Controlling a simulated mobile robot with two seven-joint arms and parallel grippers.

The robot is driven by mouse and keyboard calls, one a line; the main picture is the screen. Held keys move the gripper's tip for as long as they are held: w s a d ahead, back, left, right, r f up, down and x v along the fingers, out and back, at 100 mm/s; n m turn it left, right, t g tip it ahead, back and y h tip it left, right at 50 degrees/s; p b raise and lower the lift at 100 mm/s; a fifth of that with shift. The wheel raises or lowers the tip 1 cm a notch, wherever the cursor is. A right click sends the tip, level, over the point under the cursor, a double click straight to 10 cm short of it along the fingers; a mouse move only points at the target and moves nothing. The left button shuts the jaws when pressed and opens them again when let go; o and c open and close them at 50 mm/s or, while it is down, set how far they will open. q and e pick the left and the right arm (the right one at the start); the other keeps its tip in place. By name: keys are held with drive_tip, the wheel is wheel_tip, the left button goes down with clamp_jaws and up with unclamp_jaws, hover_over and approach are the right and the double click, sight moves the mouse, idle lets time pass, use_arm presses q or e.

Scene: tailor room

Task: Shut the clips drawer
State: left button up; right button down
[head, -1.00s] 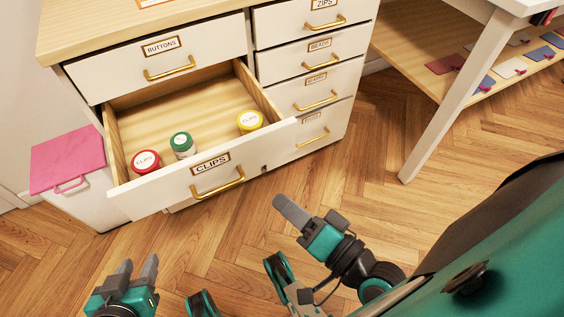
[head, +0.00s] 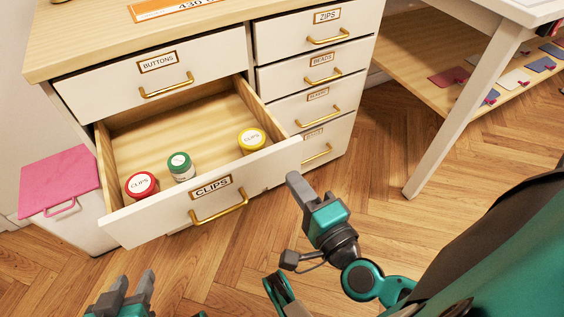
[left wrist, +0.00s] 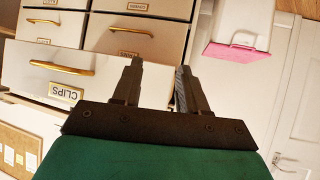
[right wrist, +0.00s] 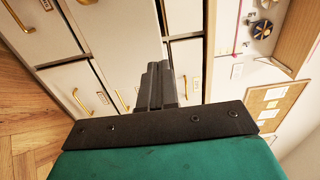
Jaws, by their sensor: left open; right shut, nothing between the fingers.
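The clips drawer (head: 160,218) is pulled well out of the white cabinet, with a gold handle (head: 219,207) and a CLIPS label. Inside stand a red-lidded jar (head: 141,186), a green-lidded jar (head: 181,166) and a yellow-lidded jar (head: 251,141). My right gripper (head: 294,180) is shut and empty, close to the right end of the drawer front; I cannot tell whether it touches. My left gripper (head: 134,287) is open and empty, below and in front of the drawer.
The buttons drawer (head: 110,89) above and the smaller drawers at right, such as zips (head: 290,43), are shut. A white bin with a pink lid (head: 60,180) stands left of the drawer. A white table leg (head: 462,115) stands at right. Wooden floor lies in front.

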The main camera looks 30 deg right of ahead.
sight(274, 153)
drive_tip(key=w, duration=0.5)
drive_tip(key=shift+w, duration=0.4)
drive_tip(key=shift+w, duration=0.1)
